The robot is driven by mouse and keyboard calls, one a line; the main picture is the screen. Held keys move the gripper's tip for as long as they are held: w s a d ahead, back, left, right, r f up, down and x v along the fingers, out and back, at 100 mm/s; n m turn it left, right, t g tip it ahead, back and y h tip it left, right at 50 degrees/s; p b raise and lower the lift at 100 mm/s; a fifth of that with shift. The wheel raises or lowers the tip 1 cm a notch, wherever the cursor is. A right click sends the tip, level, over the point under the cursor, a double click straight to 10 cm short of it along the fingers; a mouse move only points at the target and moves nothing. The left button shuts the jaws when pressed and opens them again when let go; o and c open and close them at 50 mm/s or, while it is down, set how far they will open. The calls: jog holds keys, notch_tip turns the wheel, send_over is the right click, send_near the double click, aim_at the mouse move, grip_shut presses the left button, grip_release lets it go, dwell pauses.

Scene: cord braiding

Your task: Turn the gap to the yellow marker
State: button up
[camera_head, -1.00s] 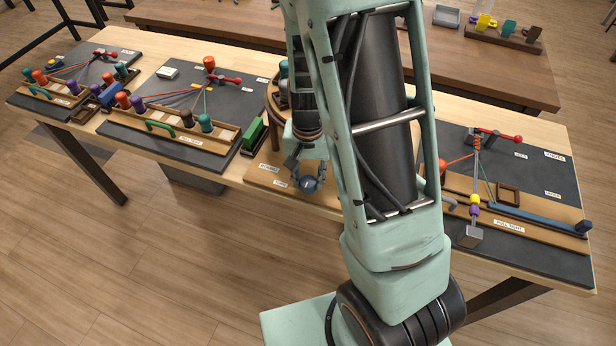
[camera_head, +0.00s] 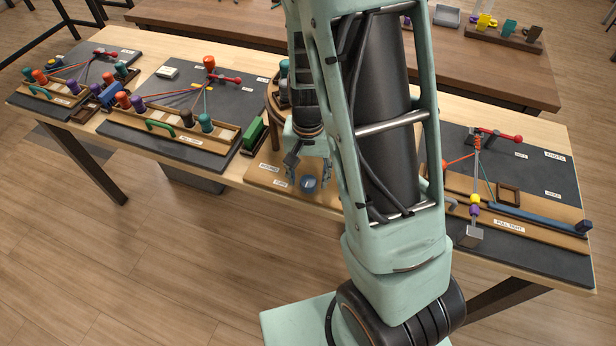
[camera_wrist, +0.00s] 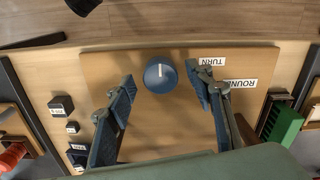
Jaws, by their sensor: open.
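A blue round knob (camera_head: 309,183) with a white pointer line sits on a light wooden board beside the labels TURN and ROUND. It also shows in the wrist view (camera_wrist: 160,76), its line pointing toward the top of the picture. My gripper (camera_head: 308,170) is open above the knob. In the wrist view its fingers (camera_wrist: 160,87) are spread on either side of the knob, with space between them and it. A round wooden stand (camera_head: 271,100) with coloured bobbins is mostly hidden behind my arm. I cannot make out the gap or its yellow marker.
A green block (camera_head: 253,133) stands left of the board; it shows at the right of the wrist view (camera_wrist: 282,124). Farther left are dark mats with bobbin racks (camera_head: 170,134). On the right, a cord jig (camera_head: 515,212) lies on another mat. The board around the knob is mostly clear.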

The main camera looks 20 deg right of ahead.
aim_at(308, 182)
notch_tip(308, 182, up, 11)
jog(key=shift+r, duration=0.15)
dwell(0.6)
